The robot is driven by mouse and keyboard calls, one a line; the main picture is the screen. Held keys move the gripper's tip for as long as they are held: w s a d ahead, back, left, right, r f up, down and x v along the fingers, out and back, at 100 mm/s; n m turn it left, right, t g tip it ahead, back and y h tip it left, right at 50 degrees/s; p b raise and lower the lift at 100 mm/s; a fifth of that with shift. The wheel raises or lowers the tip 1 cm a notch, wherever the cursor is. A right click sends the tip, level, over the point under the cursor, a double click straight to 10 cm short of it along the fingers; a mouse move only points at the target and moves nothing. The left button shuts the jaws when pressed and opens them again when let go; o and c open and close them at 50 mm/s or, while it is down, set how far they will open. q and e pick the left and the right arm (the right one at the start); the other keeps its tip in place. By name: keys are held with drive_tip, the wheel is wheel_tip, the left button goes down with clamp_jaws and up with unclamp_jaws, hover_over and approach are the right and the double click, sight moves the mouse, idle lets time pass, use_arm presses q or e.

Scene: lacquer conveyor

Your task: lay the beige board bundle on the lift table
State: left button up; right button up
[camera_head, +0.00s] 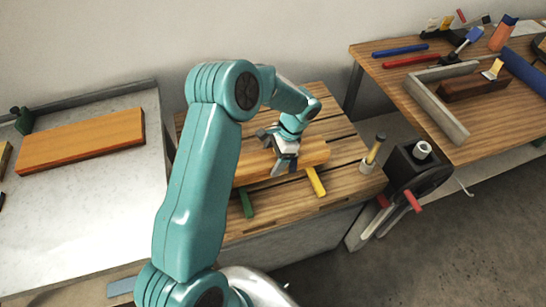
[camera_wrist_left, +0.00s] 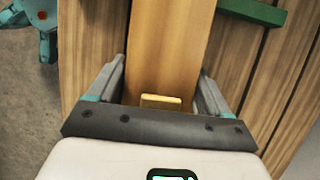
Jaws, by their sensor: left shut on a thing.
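My left gripper (camera_head: 282,164) is shut across a long beige-brown board bundle (camera_head: 313,153) above the slatted wooden top of the middle table (camera_head: 340,183), which looks like the lift table. In the left wrist view the bundle (camera_wrist_left: 170,45) runs lengthwise between the two fingers. A green strip (camera_head: 246,203) and a yellow strip (camera_head: 316,182) stick out from under the bundle's front side. I cannot tell whether the bundle rests on them or hangs just above.
An orange board (camera_head: 80,140) lies on the grey table at left. The right workbench (camera_head: 455,88) holds tools and a grey angle frame (camera_head: 437,107). A black crank unit with red handles (camera_head: 415,165) and a yellow-handled tool (camera_head: 375,150) stand by the middle table's right edge.

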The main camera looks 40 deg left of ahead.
use_arm(q)
drive_tip(key=shift+f, duration=0.15)
drive_tip(key=o, duration=1.8)
drive_tip(key=shift+o, duration=0.2)
drive_tip(key=shift+r, duration=0.2)
drive_tip(key=shift+r, duration=0.2)
drive_tip(key=v, duration=1.1)
drive_tip(key=shift+w+d+r+b, duration=0.15)
drive_tip(key=shift+w+r+b, duration=0.05)
drive_tip(key=shift+r+b, duration=0.15)
drive_tip(key=shift+f, duration=0.1)
